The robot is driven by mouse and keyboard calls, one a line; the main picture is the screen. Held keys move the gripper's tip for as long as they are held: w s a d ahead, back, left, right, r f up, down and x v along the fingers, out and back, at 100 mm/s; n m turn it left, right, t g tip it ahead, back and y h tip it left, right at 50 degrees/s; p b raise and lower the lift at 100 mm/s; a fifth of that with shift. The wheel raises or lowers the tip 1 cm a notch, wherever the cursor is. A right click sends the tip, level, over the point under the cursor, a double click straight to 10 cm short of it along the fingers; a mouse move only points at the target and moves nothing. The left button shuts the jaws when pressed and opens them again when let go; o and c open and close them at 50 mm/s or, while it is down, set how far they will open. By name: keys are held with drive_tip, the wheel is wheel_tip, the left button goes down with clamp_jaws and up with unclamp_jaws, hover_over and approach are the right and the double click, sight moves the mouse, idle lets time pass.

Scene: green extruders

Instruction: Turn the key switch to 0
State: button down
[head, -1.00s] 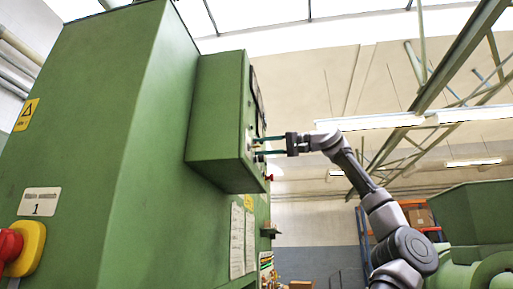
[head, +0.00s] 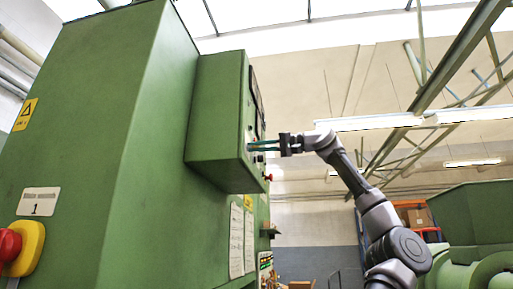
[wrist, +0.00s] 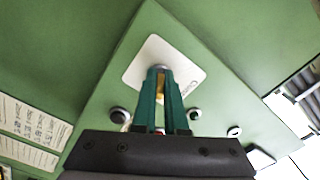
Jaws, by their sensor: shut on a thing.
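The key switch (wrist: 159,69) sits on a pale square plate (wrist: 183,55) on the green control box, in the wrist view. My gripper (wrist: 160,80) has its two green fingers closed around it, with a brassy sliver showing between them. The fingers hide most of the switch, so I cannot read its position or the plate's marks. In the head view my gripper (head: 250,146) reaches from the right to the front face of the green control box (head: 215,118); the switch itself is too small to make out there.
Round knobs or buttons (wrist: 194,114) lie close to the fingers on the same panel. A red button (head: 268,177) sticks out low on the box. A printed sheet (wrist: 33,128) is at the left of the wrist view. Open air lies right of the box.

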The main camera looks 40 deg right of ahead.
drive_tip(key=n, duration=0.5)
drive_tip(key=shift+f+n, duration=0.1)
drive_tip(key=shift+n, duration=0.3)
drive_tip(key=n, duration=0.5)
drive_tip(key=shift+w+d+n, duration=0.1)
drive_tip(key=shift+n, duration=0.2)
idle(0.3)
drive_tip(key=c, duration=1)
unclamp_jaws()
drive_tip(key=shift+o, duration=0.2)
drive_tip(key=v, duration=1.1)
